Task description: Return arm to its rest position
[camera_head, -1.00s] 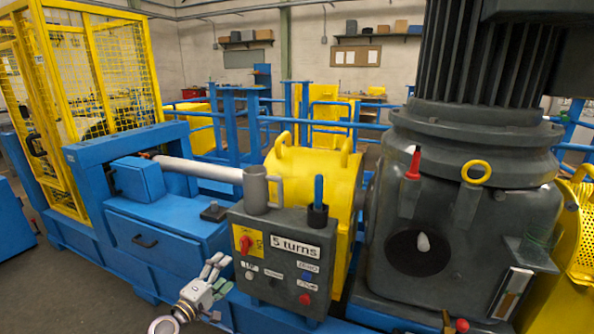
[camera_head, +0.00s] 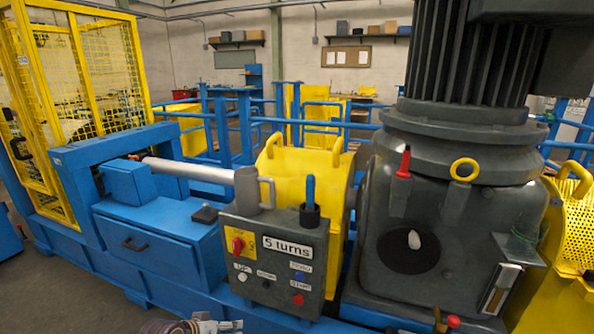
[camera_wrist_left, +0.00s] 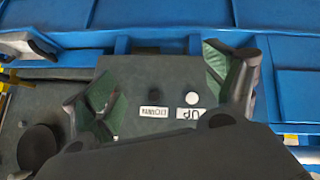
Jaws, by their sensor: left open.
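My left gripper (camera_head: 215,326) shows only as a small piece at the bottom edge in the head view, below the grey control box (camera_head: 255,291). In the left wrist view, my left gripper (camera_wrist_left: 165,92) has its two green-padded fingers spread wide with nothing between them. Beyond the fingers is the grey panel with a white button (camera_wrist_left: 192,98), a dark button and two small labels seen upside down. The fingers appear apart from the buttons. The rest of the left arm is mostly out of the head view, and my right arm is not seen.
The control box carries a red switch (camera_head: 238,245), a "5 turns" plate (camera_head: 287,246) and a red button (camera_head: 298,299). A large dark motor housing (camera_head: 455,225) fills the right.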

